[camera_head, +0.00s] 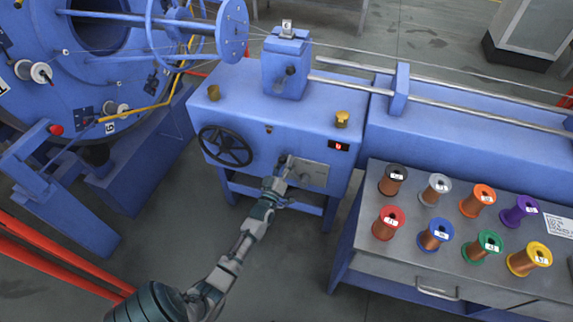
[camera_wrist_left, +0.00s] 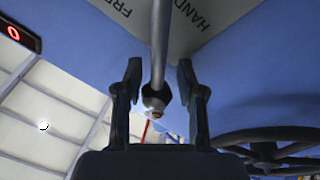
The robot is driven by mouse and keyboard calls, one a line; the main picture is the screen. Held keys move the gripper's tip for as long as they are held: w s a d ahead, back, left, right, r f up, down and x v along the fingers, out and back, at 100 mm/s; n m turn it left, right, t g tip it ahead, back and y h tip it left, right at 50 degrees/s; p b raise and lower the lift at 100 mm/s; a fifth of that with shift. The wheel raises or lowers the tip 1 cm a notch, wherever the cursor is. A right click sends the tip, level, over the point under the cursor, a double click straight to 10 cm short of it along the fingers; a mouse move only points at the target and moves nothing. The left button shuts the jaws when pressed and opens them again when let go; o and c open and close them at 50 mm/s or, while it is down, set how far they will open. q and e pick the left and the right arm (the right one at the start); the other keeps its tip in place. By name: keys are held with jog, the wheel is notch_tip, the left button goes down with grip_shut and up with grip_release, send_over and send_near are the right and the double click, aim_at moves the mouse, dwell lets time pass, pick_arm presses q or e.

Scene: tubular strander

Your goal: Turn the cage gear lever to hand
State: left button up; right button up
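The cage gear lever (camera_wrist_left: 158,45) is a thin grey rod with a rounded end, seen in the left wrist view against a grey label plate (camera_wrist_left: 120,12) reading "FRE…" and "HAND". The plate also shows in the head view (camera_head: 314,174) on the front of the blue machine box. My left gripper (camera_head: 285,167) is at the plate's left side. In the wrist view, its two dark fingers (camera_wrist_left: 158,82) stand apart on either side of the lever, with a visible gap on both sides. The lever's exact setting is hard to tell. My right gripper is out of view.
A black handwheel (camera_head: 225,146) sits left of the gripper and a red digital display (camera_head: 339,146) above right of the plate. A bench (camera_head: 370,262) with several coloured wire spools stands to the right. Grey floor in front is clear.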

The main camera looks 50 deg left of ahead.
pick_arm(q)
jog(key=shift+d+f, duration=0.2)
jog(key=shift+f, duration=0.05)
jog(key=v, duration=1.2)
dwell(0.4)
